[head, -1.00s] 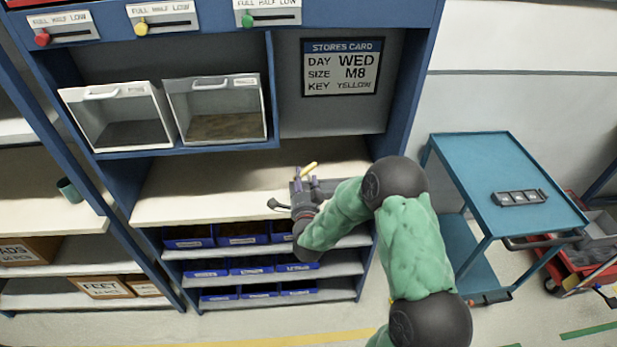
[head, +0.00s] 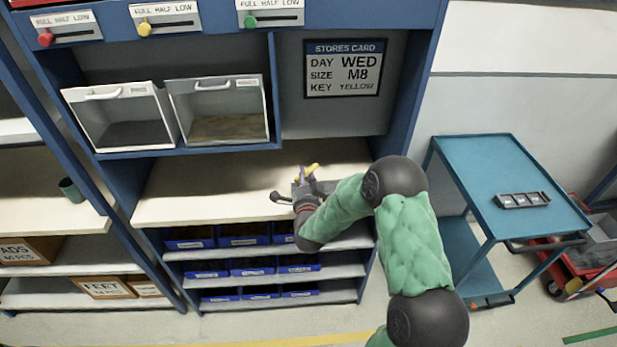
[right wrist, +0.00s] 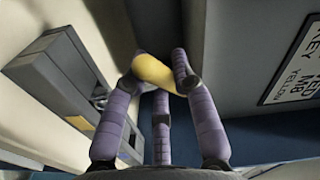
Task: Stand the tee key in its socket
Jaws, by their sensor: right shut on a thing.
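The yellow tee key (head: 314,169) is small in the head view, above the pale shelf in front of the stores card. My right gripper (head: 305,182) is around it, and its fingers hide part of the key. In the right wrist view, the key (right wrist: 155,72) is between the purple fingers of my right gripper (right wrist: 160,85), shut on it. The key lies slanted across the fingertips there. A grey block (right wrist: 62,82) with a small round fitting and a yellow mark lies left of the fingers; I cannot tell if it is the socket. My left gripper is out of view.
The stores card (head: 342,68) reads WED, M8, YELLOW. Two clear-fronted bins (head: 218,108) hang left of it. The pale shelf (head: 210,190) is largely clear on its left. Blue bins sit below. A teal cart (head: 490,165) stands at right.

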